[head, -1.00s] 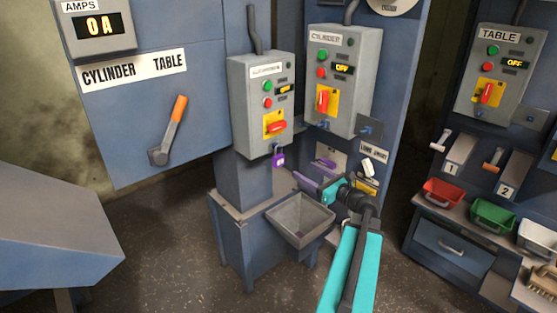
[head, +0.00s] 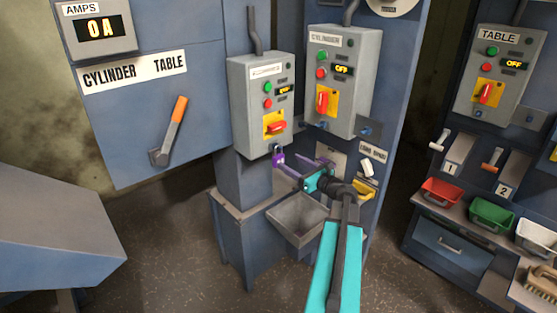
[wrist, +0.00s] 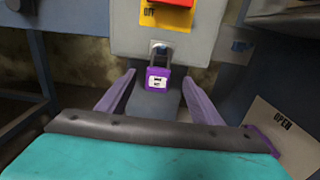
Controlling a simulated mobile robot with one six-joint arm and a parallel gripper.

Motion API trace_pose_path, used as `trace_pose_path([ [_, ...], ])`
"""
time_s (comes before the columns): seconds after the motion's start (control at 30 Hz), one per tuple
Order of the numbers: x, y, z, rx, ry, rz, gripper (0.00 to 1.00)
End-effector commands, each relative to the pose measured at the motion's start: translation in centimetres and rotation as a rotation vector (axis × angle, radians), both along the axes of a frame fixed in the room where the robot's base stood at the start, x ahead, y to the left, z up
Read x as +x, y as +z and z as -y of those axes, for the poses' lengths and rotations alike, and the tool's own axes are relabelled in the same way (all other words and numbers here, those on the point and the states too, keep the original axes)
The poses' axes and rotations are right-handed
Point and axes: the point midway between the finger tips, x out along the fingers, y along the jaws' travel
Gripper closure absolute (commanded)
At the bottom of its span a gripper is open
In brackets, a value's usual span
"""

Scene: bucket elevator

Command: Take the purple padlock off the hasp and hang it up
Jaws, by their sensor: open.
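The purple padlock (head: 278,160) hangs by its shackle below the left control box, under its red switch. In the wrist view the padlock (wrist: 158,78) is upright, with a white label, on the hasp (wrist: 160,48) at the bottom of the box. My gripper (head: 283,169) is open, its purple fingers pointing at the padlock. In the wrist view my gripper's fingers (wrist: 158,90) lie to the left and right of the padlock, and I see no contact.
A grey hopper tray (head: 298,222) sits below my gripper. The left control box (head: 262,100) and the cylinder control box (head: 342,80) stand above. Red, green and white bins line the far-right shelf.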

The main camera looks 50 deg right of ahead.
Motion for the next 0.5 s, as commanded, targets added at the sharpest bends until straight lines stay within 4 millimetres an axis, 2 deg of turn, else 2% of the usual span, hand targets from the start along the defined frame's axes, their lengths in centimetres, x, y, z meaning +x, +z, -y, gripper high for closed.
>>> trace_pose_path([
  [0.17, 0.7, 0.1, 0.1, 0.000, 0.001, 0.000, 0.41],
  [0.5, 4.5, 0.0, 0.2, 0.001, 0.001, 0.000, 0.41],
])
